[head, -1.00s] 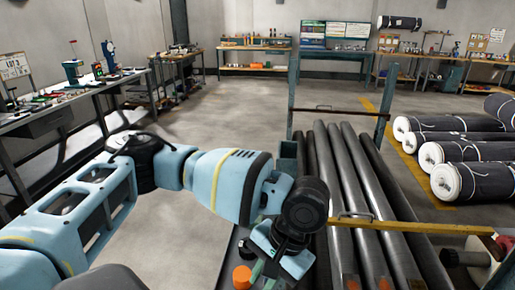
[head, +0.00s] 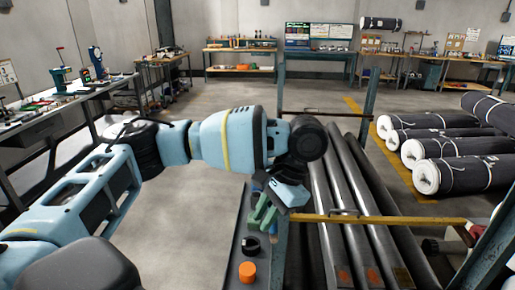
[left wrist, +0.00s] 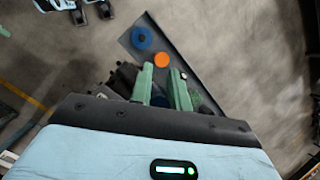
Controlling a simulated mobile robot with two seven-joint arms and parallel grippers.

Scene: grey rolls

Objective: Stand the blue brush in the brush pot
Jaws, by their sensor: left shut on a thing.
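My left gripper (head: 265,212) has green fingers and hangs over the far end of a narrow dark tray (head: 233,268). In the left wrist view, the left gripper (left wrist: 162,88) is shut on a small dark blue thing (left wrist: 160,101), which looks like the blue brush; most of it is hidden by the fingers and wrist. A round black open-topped piece (head: 250,245) stands on the tray near the fingers and may be the brush pot, but I cannot tell surely. My right gripper is not seen.
An orange round piece (head: 247,271) stands on the tray, with a blue disc (left wrist: 141,38) beyond it in the wrist view. A rack of long grey rolls (head: 350,200) with a yellow bar (head: 390,219) is close on the right. Open floor lies left of the tray.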

